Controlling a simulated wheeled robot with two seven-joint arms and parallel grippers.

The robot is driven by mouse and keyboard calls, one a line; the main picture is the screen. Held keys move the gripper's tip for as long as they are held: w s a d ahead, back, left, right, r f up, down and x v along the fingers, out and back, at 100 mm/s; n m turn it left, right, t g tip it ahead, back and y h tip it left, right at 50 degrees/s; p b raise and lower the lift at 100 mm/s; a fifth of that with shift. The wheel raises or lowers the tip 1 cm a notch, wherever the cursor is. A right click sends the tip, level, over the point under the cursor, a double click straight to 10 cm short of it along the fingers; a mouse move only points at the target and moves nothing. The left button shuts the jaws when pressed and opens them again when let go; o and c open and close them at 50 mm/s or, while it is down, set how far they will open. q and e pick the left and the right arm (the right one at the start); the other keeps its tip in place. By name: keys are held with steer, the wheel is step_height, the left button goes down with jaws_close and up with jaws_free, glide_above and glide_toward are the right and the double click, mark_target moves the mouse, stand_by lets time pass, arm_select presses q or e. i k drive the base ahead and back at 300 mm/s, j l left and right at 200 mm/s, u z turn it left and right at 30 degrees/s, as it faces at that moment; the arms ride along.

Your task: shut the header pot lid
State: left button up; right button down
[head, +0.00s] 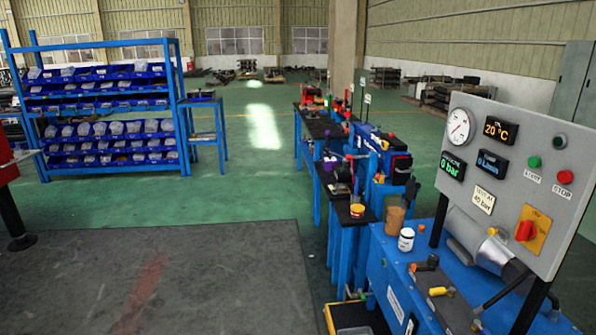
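A tan-brown pot (395,220) stands upright on the blue test bench at right of centre in the head view; it looks like the header pot. A dark flat piece (411,191) stands steeply tilted above its right rim, which looks like its lid standing open. How the lid joins the pot is too small to tell. A small white jar (406,241) with a dark top stands just in front of the pot. Neither of my grippers shows in the head view.
The blue bench (405,275) carries a grey gauge panel (520,165), a silver cylinder (491,252) and small fittings. A yellow-rimmed crate (328,318) sits below. The dark floor mat (200,285) is clear.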

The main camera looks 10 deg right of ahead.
mark_target(411, 187)
steer(key=i+z, duration=0.1)
steer(key=i, duration=0.65)
steer(key=i+j, duration=0.15)
steer(key=i, duration=0.55)
steer(key=i+j+z, duration=0.15)
steer(key=i, duration=0.6)
steer(key=i+j+z, duration=0.1)
steer(key=i+z, duration=0.25)
steer(key=i+j+z, duration=0.65)
steer(key=i+l, duration=0.05)
steer(key=i, duration=0.1)
